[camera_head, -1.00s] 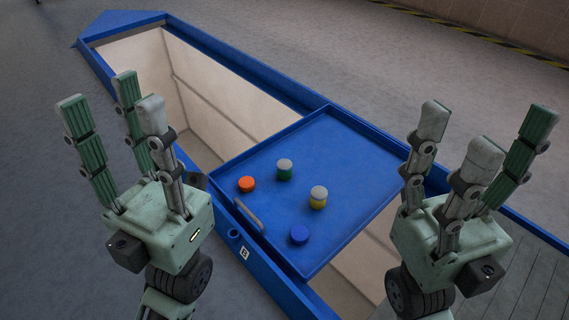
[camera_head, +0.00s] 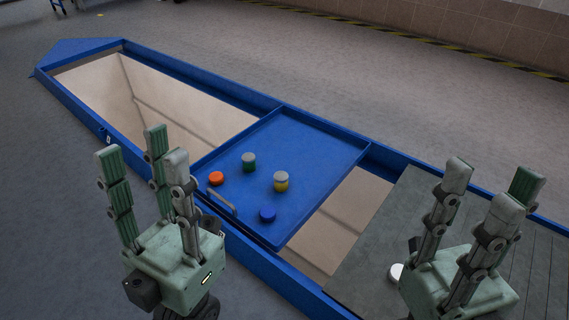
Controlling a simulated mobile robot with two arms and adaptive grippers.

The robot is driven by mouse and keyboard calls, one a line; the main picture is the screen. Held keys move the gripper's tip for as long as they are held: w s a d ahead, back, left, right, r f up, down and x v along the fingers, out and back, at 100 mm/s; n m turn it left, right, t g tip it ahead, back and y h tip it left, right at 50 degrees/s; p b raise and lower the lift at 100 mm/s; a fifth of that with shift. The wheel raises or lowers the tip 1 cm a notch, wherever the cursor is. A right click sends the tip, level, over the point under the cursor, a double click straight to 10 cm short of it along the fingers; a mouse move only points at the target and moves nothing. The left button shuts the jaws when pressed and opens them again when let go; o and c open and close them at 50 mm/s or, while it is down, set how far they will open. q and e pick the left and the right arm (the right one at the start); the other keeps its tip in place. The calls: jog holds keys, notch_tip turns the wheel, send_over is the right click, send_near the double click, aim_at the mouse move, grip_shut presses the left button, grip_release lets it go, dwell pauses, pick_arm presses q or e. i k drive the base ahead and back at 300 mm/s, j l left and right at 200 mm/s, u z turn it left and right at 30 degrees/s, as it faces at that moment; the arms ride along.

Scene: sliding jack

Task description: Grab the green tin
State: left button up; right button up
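The green tin (camera_head: 249,162), with a grey top, stands upright on the blue sliding tray (camera_head: 310,150), near its far left part. My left gripper (camera_head: 148,165) is open and empty, fingers pointing up, left of the tray and apart from the tin. My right gripper (camera_head: 480,195) is open and empty, fingers pointing up, well to the right of the tray over the grey boards.
Also on the tray are an orange tin (camera_head: 216,178), a yellow tin (camera_head: 281,182) with a grey top and a blue tin (camera_head: 267,215). A grey handle (camera_head: 222,203) is on the tray's left edge. The tray spans a blue-framed pit (camera_head: 175,105). A white round object (camera_head: 396,272) lies by my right gripper.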

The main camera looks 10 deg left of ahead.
aim_at(248, 159)
jog(key=z, duration=0.4)
jog(key=j+z, duration=0.1)
jog(key=z, duration=0.35)
jog(key=j+z, duration=0.1)
jog(key=z, duration=0.3)
jog(key=j+z, duration=0.1)
jog(key=z, duration=0.75)
jog(key=k+j, duration=0.15)
jog(key=j, duration=0.35)
jog(key=k+j, duration=0.15)
jog(key=j, duration=0.4)
jog(key=k+j, duration=0.15)
jog(key=j, duration=0.35)
jog(key=k+j+z, duration=0.1)
jog(key=j, duration=0.45)
jog(key=k+j, duration=0.2)
jog(key=j, duration=0.3)
jog(key=k+j, duration=0.2)
jog(key=j, duration=0.35)
jog(key=k+j, duration=0.15)
jog(key=j, duration=0.35)
jog(key=k+j, duration=0.15)
jog(key=j, duration=0.35)
jog(key=z, duration=0.05)
